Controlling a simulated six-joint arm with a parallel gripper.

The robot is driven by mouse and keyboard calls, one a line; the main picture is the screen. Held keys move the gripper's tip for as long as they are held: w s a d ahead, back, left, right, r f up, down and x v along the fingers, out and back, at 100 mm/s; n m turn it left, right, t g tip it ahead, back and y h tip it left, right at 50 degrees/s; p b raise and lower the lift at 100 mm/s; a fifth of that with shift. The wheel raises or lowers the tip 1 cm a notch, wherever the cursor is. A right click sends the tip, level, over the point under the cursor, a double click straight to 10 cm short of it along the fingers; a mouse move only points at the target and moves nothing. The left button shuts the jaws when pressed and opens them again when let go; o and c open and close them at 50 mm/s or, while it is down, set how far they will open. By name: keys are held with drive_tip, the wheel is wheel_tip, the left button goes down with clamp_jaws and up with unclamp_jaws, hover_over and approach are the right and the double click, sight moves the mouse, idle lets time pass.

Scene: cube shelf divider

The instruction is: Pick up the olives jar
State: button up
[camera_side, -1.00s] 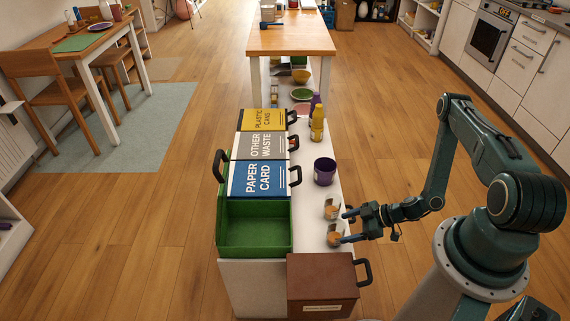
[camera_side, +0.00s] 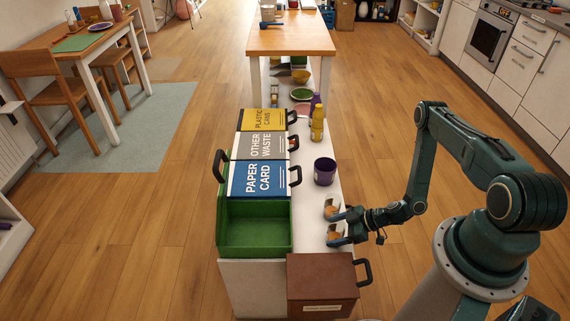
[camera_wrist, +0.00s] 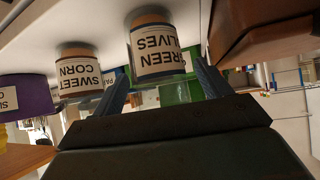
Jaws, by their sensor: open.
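The olives jar (camera_wrist: 157,58), with a white label reading "GREEN OLIVES" upside down, stands in front of my gripper in the wrist view. In the side view it is the nearer of two small jars (camera_side: 334,230), partly hidden by my fingers. My gripper (camera_side: 342,227) is open, with its fingers pointing left toward the jar at low height. In the wrist view the fingertips (camera_wrist: 162,72) lie on either side of the jar, with gaps visible; I cannot tell how deep the jar is between them.
A sweet corn jar (camera_wrist: 82,75) stands close beside the olives jar. A purple pot (camera_side: 324,171) is farther back. A green open bin (camera_side: 254,226) lies to the left, and a brown box (camera_side: 322,279) is close in front.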

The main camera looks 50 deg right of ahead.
drive_tip(key=shift+c, duration=0.5)
drive_tip(key=c, duration=1.1)
drive_tip(key=shift+r, duration=0.2)
wheel_tip(320, 180, up, 20)
drive_tip(key=shift+f, duration=0.2)
